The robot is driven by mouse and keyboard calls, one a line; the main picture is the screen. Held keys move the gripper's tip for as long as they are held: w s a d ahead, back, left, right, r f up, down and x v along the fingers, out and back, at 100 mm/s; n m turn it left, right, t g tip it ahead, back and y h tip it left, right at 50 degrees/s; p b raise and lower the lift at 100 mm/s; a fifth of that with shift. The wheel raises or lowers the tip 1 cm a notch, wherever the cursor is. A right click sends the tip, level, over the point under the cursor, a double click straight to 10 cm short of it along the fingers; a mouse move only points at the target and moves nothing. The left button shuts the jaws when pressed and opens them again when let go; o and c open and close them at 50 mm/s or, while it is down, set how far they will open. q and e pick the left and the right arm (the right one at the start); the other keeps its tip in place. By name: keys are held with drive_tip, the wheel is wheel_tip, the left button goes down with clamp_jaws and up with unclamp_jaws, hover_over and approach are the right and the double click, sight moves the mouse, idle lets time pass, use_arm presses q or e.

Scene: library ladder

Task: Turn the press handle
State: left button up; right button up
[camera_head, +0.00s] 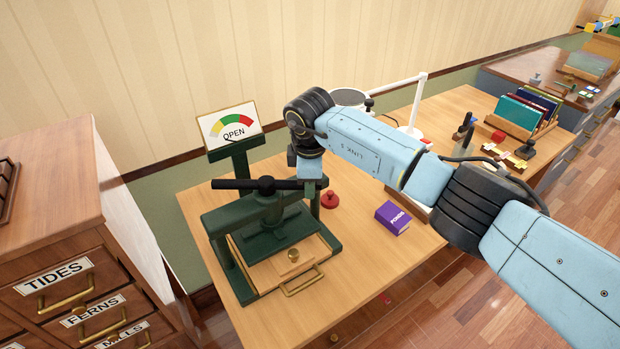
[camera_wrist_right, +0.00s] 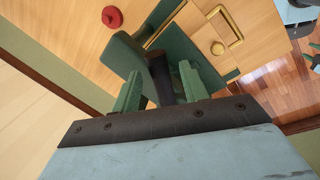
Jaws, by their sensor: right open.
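A dark green press (camera_head: 275,233) stands on the wooden table. Its black handle bar (camera_head: 232,184) lies level across the top, with a round hub at the middle. A gauge sign (camera_head: 233,126) behind it has a green, yellow and red arc and reads OPEN. My right gripper (camera_head: 312,192) points down at the right end of the bar. In the right wrist view, the open fingers (camera_wrist_right: 158,90) stand on either side of the black handle bar (camera_wrist_right: 160,72); whether they touch it I cannot tell.
A red knob-like piece (camera_head: 330,200) and a purple book (camera_head: 393,217) lie right of the press. A wooden board with a brass handle (camera_head: 303,282) sits in the press. A drawer cabinet (camera_head: 60,235) stands left. A white lamp (camera_head: 414,105) stands behind my right arm.

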wheel_tip(320, 180, up, 13)
drive_tip(key=s+b, duration=0.1)
drive_tip(key=s, duration=0.1)
drive_tip(key=shift+s, duration=0.3)
drive_tip(key=shift+a, duration=0.1)
idle(0.6)
